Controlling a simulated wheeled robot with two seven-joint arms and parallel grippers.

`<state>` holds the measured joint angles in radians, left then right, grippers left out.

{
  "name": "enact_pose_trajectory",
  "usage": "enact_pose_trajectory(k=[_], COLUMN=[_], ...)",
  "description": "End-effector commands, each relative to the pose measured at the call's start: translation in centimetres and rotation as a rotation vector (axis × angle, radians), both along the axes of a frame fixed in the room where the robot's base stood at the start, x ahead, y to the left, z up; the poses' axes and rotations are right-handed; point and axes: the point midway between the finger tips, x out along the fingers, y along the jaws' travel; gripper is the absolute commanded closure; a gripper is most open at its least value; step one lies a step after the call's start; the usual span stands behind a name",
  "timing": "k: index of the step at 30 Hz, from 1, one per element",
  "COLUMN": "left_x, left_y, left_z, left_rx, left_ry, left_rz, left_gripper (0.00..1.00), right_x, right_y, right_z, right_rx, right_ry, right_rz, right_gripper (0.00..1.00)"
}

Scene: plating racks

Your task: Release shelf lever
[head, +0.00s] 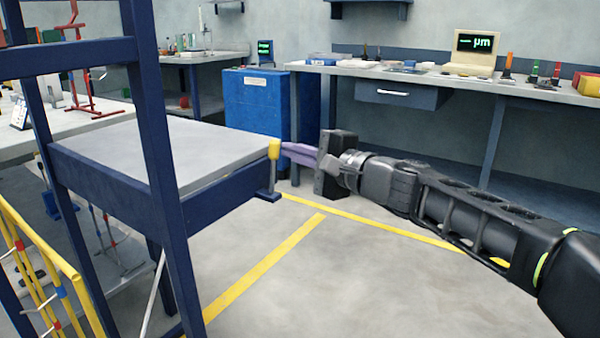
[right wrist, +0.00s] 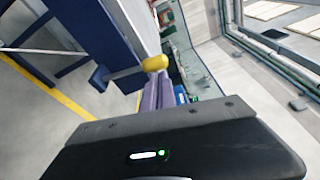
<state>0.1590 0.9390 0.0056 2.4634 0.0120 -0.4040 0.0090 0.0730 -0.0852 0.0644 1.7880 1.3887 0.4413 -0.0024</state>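The shelf lever has a yellow knob (head: 274,149) at the near right corner of the blue-framed shelf (head: 215,195). Its short shaft runs down to a blue end piece (head: 268,196). My right gripper (head: 284,151) comes in from the right, its purple fingers close together and their tips at the knob. In the right wrist view the yellow knob (right wrist: 155,63) shows just past the tips of the fingers (right wrist: 158,92), which lie side by side with hardly any gap. I cannot tell whether the tips touch the knob. My left gripper is not in view.
A blue upright (head: 160,130) of the rack stands in front of the shelf. A yellow rail (head: 45,255) is at lower left. A blue cabinet (head: 262,105) and a long workbench (head: 440,78) stand behind. The floor right of the rack is clear, with yellow lines.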

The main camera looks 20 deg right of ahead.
Motion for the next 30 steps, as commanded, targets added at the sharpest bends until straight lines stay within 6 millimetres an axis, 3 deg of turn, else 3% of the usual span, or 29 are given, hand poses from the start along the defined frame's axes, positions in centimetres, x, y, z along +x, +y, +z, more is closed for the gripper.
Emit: enact_pose_trajectory(k=[7,30], left_x=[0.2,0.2], left_y=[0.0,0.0], left_z=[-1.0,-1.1], left_rx=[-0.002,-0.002], left_ry=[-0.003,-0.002], left_rz=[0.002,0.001], left_gripper=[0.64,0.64], right_x=[-0.7,-1.0], right_y=[1.0,1.3], right_z=[0.3,0.5], right_rx=[0.001,0.004], right_ry=[0.000,0.001], right_rz=[0.003,0.008], right_gripper=[1.00,1.00])
